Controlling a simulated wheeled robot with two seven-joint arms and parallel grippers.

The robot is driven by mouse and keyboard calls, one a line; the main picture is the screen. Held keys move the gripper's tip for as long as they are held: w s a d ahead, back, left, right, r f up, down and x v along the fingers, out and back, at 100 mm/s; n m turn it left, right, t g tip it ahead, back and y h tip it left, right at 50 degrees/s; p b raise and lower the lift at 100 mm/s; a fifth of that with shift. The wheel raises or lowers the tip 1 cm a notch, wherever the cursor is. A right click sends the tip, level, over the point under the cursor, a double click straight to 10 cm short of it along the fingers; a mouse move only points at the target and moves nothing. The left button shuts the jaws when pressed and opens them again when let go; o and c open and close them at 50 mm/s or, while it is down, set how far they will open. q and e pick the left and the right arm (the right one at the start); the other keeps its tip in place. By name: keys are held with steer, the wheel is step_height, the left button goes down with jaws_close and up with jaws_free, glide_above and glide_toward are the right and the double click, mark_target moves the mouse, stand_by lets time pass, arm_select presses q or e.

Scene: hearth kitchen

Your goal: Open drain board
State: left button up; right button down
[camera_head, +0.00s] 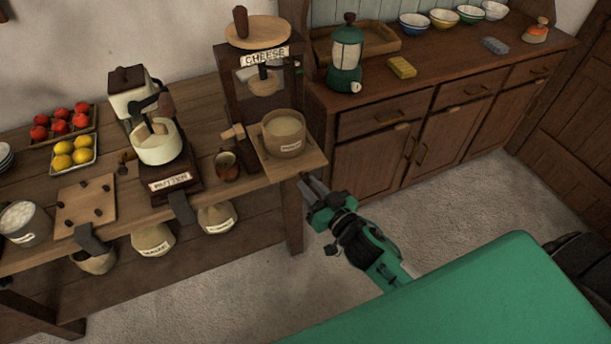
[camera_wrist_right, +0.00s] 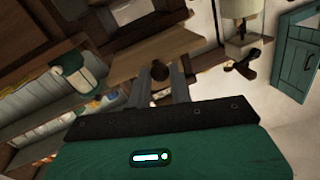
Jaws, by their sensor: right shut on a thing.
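The drain board (camera_head: 313,158) is a light wooden slab at the foot of the cheese press (camera_head: 235,90). It juts out past the shelf's right end, and a wooden tub (camera_head: 284,134) stands on it. My right gripper (camera_head: 307,183) is at the board's front edge, its fingers pointing to it from the lower right. In the right wrist view the board (camera_wrist_right: 150,52) lies just beyond the fingers. A small dark knob (camera_wrist_right: 160,71) sits between the fingertips, and the gripper (camera_wrist_right: 170,80) is shut on it. My left gripper is not in view.
A mill (camera_head: 157,145) and a tray of lemons (camera_head: 75,153) stand on the shelf to the left. The floor (camera_head: 460,215) to the right is clear.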

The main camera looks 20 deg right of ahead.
steer(key=shift+s, duration=0.2)
steer(key=c, duration=1.3)
jaws_free()
steer(key=shift+o, duration=0.2)
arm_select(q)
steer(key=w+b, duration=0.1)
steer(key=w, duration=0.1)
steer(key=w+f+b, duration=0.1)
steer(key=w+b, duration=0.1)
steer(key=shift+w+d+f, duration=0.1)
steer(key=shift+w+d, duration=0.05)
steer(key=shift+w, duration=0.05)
arm_select(e)
steer(key=v, duration=1.3)
steer(key=shift+s+d, duration=0.15)
steer(key=shift+s, duration=0.15)
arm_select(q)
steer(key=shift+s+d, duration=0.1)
